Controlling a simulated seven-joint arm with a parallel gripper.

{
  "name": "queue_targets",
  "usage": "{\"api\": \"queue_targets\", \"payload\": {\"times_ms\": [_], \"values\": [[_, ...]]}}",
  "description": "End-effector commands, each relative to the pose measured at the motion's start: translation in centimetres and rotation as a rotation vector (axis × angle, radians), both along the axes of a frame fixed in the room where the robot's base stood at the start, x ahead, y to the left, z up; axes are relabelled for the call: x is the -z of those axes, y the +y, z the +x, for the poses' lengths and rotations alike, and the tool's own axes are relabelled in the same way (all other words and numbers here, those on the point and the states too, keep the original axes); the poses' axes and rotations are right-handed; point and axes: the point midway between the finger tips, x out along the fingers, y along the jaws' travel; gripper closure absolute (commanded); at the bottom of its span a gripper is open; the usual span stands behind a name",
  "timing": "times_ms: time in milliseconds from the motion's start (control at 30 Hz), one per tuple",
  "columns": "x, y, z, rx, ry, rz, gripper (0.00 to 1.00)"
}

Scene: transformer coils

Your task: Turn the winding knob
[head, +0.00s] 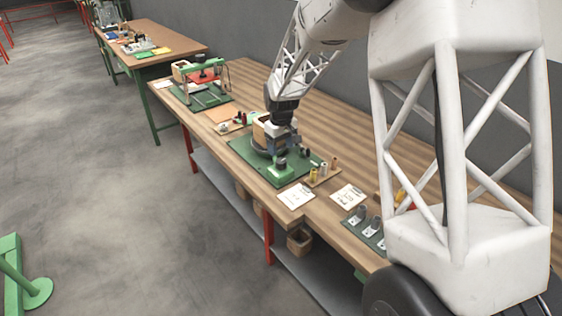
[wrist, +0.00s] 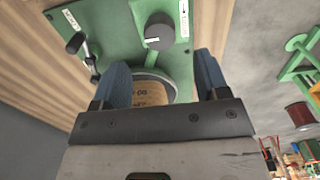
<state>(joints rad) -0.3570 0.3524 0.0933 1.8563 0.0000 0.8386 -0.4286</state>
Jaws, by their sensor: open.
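The fingers do not appear to touch the knob. In the head view my gripper (head: 276,135) points down over the green winding station (head: 281,178) on the long bench. A small knob-like part (head: 281,164) shows on the plate's near side. A tan coil with printed text (wrist: 153,92) lies partly hidden behind the gripper's palm.
A black lever or handle (wrist: 84,48) stands on the plate left of the knob, and a white label (wrist: 184,18) is at its right. Paper cards (head: 296,196) and a tray with small spools (head: 322,174) lie nearby. Another green-framed station (head: 202,90) stands farther along the bench.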

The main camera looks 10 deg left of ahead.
Motion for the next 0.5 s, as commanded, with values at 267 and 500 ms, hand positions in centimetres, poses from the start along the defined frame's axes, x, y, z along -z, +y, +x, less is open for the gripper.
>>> {"api": "queue_targets", "payload": {"times_ms": [267, 500], "values": [[3.3, 0.0, -0.1, 0.0, 0.004, -0.001, 0.32], [5.8, 0.0, 0.0, 0.0, 0.002, -0.001, 0.32]]}}
